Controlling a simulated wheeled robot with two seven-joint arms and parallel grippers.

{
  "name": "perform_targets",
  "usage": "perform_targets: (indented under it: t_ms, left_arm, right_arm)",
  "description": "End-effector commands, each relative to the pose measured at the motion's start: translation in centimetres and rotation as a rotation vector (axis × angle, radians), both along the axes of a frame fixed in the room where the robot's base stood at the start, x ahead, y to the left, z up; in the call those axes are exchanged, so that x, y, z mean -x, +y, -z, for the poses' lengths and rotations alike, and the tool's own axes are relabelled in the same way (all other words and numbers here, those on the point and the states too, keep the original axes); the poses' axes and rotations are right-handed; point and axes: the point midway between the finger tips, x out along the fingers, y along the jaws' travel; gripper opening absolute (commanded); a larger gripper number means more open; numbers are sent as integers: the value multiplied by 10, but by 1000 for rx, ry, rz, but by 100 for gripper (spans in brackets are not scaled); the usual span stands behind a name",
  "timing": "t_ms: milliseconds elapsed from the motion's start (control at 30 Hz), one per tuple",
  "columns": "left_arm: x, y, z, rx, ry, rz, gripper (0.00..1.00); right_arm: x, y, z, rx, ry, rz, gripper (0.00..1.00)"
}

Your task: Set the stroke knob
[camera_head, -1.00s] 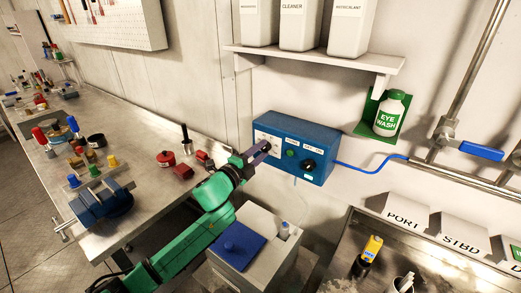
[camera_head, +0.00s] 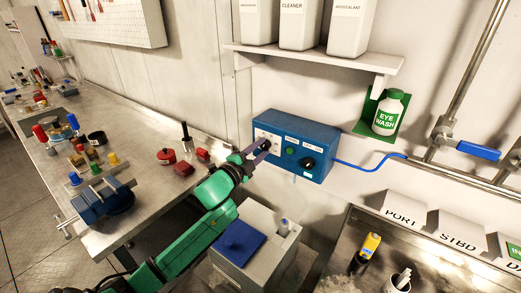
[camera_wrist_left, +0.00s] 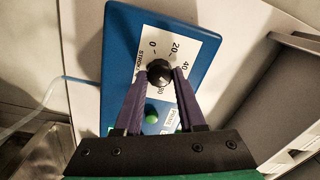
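The blue pump box (camera_head: 318,132) is on the wall below the shelf. It has a white scale plate, a green light (camera_wrist_left: 152,117) and a black knob (camera_head: 309,163) at its right. The black stroke knob (camera_wrist_left: 160,72) sits on the scale plate in the left wrist view, with the marks 0, 20 and 40 around it. My left gripper (camera_head: 264,149) reaches the box's left part. In the left wrist view its two purple fingers (camera_wrist_left: 161,76) lie on either side of the stroke knob and appear to touch it. The knob's pointer cannot be made out. My right gripper is not in view.
A grey tank with a blue lid (camera_head: 240,247) stands below my left arm. A blue hose (camera_head: 365,170) leaves the box to the right. The shelf (camera_head: 320,57) with white containers and the eye wash bottle (camera_head: 388,113) are above. A workbench is at left.

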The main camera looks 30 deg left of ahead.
Motion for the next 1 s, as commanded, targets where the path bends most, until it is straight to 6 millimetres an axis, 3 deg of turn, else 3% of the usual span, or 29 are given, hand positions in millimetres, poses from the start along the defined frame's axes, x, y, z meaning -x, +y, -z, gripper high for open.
perform_targets:
  t_ms: [33,67,500,667,1000]
  left_arm:
    - [0,0,-2,-1,-3,0,58]
    - [0,0,-1,-1,-2,0,69]
    - [8,1,3,-2,1,0,69]
    - [37,5,7,-4,3,1,69]
    - [115,15,8,-1,3,1,69]
  right_arm:
    - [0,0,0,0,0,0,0]
    - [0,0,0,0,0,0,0]
    - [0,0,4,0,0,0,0]
    - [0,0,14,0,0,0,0]
    - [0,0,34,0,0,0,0]
